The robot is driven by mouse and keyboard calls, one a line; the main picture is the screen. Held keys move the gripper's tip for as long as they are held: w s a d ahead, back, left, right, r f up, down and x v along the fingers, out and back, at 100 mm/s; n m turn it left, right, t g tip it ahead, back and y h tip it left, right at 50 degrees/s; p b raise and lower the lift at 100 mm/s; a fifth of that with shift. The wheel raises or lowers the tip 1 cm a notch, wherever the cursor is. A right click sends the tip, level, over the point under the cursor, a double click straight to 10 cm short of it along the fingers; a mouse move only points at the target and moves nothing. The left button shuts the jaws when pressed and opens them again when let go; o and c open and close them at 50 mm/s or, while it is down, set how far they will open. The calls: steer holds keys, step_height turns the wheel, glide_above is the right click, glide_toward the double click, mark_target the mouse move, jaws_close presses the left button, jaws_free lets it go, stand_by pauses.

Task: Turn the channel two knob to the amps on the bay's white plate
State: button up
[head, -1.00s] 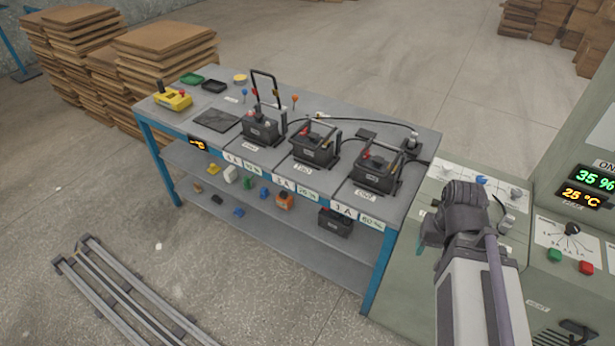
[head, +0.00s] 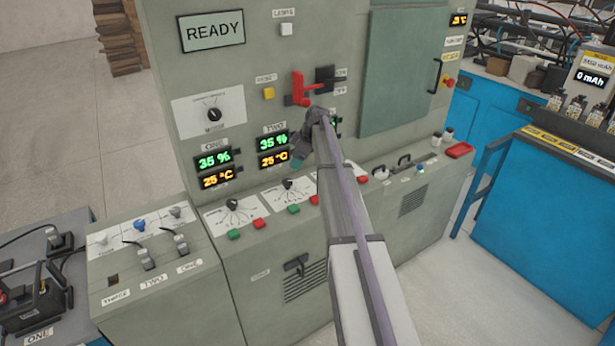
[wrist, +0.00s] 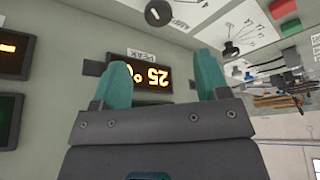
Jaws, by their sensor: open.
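The channel two knob (head: 288,183) is a small black knob on a white dial plate on the sloped desk, below the display labelled TWO (head: 273,152). Its exact setting is too small to read. My gripper (head: 300,157) is open and empty, in front of the cabinet's upright face, above and right of that knob. In the wrist view my teal fingertips (wrist: 164,80) are apart before an upside-down 25 °C display (wrist: 150,77). A black dial knob (wrist: 230,48) shows beyond them; I cannot tell its channel. The bay's white amp plate is out of view now.
The channel one knob (head: 232,204) sits left of channel two, with green (head: 234,234) and red (head: 259,223) buttons below. A red lever (head: 303,88) juts out above my gripper. Levers (head: 145,256) stand on the left console.

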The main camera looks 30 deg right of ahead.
mark_target(287, 181)
steer(key=b+x, duration=1)
steer(key=x, duration=0.1)
steer(key=shift+d, duration=0.2)
steer(key=shift+a+f, duration=0.15)
steer(key=shift+f, duration=0.05)
steer(key=shift+r, duration=0.15)
steer(key=c, duration=0.9)
